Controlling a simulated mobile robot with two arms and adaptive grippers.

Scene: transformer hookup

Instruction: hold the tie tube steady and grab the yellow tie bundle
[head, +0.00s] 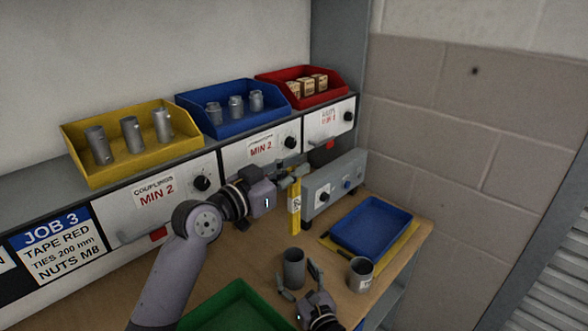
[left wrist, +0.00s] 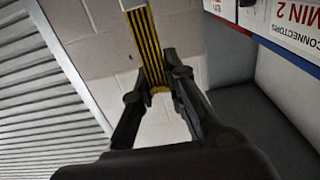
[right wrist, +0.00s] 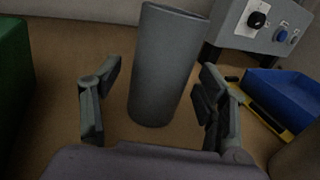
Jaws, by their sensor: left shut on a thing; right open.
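The yellow tie bundle (head: 294,212), upright with a white label, is held above the bench by my left gripper (head: 290,171). In the left wrist view the bundle (left wrist: 146,45) shows yellow and black stripes between the shut fingers (left wrist: 160,80). A plain grey tube (head: 293,268) stands upright on the bench below it. My right gripper (head: 301,282) is open at the tube's near side. In the right wrist view the tube (right wrist: 165,65) stands between the spread fingers (right wrist: 155,95), with gaps visible on both sides.
A labelled grey cup (head: 360,274) stands right of the tube. A blue tray (head: 372,228) lies on a yellow-edged mat. A green bin (head: 236,308) is at the front. A grey control box (head: 336,188) stands behind. Yellow (head: 91,176), blue (head: 236,128) and red (head: 310,102) bins line the shelf.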

